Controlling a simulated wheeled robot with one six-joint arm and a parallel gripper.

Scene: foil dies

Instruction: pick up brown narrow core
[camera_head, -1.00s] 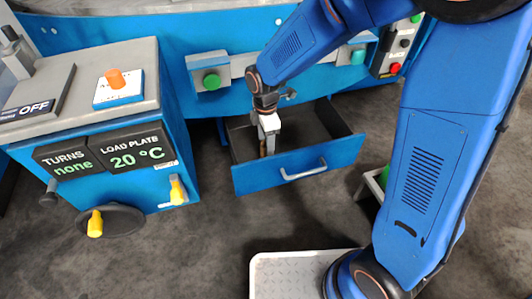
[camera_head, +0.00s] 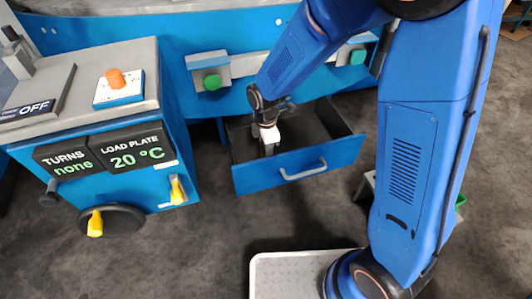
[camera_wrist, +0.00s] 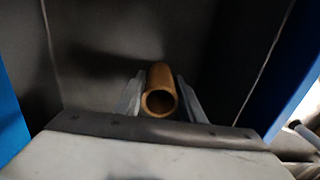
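The brown narrow core (camera_wrist: 160,88) is a hollow brown tube with its open end facing the wrist camera. It lies between the two grey fingers of my gripper (camera_wrist: 159,92), with a thin gap showing on either side near the tips. My gripper (camera_head: 269,149) is open and reaches down into the left part of the pulled-out blue drawer (camera_head: 300,170). In the head view the core is hidden behind the gripper and the drawer front.
The drawer's walls stand close around my gripper, and its right part (camera_head: 315,125) looks empty. A grey-topped blue console (camera_head: 130,75) with displays and yellow-handled knobs stands at the left. A white textured plate (camera_head: 290,275) is in front.

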